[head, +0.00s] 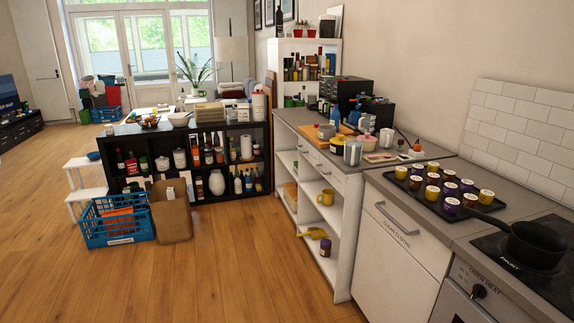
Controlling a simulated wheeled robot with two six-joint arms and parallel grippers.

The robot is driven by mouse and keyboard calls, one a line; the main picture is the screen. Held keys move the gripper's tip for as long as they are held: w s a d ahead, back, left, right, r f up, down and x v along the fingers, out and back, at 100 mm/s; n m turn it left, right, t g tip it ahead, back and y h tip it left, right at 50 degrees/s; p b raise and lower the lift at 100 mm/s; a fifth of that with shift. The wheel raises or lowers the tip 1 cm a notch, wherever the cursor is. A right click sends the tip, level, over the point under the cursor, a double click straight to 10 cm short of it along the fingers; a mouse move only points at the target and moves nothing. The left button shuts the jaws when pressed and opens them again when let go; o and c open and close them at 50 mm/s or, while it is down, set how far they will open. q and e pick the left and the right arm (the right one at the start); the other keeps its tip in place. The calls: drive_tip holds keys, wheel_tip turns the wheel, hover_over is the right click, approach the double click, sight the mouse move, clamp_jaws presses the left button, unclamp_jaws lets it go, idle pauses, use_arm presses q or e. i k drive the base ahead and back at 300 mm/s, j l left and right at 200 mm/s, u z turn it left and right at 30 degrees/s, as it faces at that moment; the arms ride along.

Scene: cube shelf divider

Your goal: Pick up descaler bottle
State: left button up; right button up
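No label lets me tell which bottle is the descaler bottle. Several small bottles stand in the black cube shelf (224,133), including a dark bottle (120,160) at its left and a white-and-dark bottle (238,184) in its lower right cells. A blue bottle (335,116) stands on the grey counter among other items. More bottles (300,70) stand on the white shelf at the back. Neither of my grippers shows in the head view.
A blue crate (115,238) and a brown paper bag (171,212) stand before the black shelf's left part. A white step stool (80,185) is beside it. The wooden floor (215,285) in front is clear.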

sight(335, 116)
drive_tip(key=i+l+u, duration=0.1)
drive_tip(key=i, duration=1.65)
